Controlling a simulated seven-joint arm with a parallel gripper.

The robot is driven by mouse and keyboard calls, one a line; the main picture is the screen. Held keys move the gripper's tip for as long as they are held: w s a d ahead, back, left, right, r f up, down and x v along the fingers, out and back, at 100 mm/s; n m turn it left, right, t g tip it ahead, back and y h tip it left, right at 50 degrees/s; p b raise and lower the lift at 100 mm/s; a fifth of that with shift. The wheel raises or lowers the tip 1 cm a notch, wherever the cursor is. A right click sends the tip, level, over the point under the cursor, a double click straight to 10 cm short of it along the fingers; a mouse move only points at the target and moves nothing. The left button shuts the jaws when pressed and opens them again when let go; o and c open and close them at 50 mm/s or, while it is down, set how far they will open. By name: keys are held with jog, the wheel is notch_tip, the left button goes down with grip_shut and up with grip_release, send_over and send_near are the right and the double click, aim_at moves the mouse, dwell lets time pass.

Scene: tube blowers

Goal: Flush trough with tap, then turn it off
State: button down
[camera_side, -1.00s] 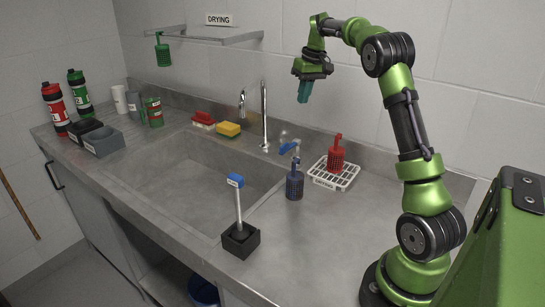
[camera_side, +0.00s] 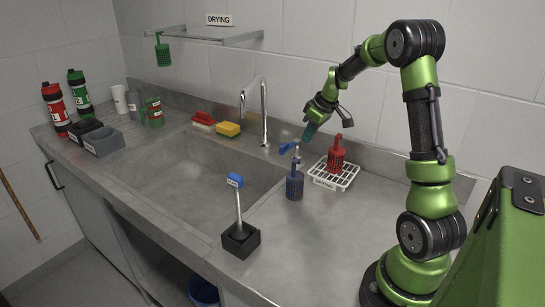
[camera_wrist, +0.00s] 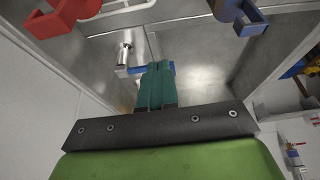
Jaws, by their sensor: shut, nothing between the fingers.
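The tap's tall metal spout (camera_side: 264,112) stands at the back edge of the sink trough (camera_side: 185,178). Its blue lever (camera_side: 288,147) is just right of the spout's base. In the wrist view the blue lever (camera_wrist: 131,70) joins a metal valve body (camera_wrist: 125,52) and passes partly behind my fingers. My gripper (camera_side: 308,133) has teal fingers pointing down, shut and empty, slightly above and right of the lever in the side view. In the wrist view the gripper (camera_wrist: 155,80) overlaps the lever's end; I cannot tell whether they touch. No water stream is discernible.
A blue holder (camera_side: 295,185) and a red holder (camera_side: 336,153) on a white rack (camera_side: 334,174) stand close right of the tap. A yellow sponge (camera_side: 228,129) and red brush (camera_side: 203,122) lie behind the trough. A blue-topped stick stands in a black block (camera_side: 241,240) at the front.

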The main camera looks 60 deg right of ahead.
aim_at(290, 145)
jog(key=w+f, duration=0.4)
jog(key=w, duration=0.1)
jog(key=shift+w+f, duration=0.2)
jog(key=shift+w, duration=0.2)
jog(key=shift+w+a, duration=0.1)
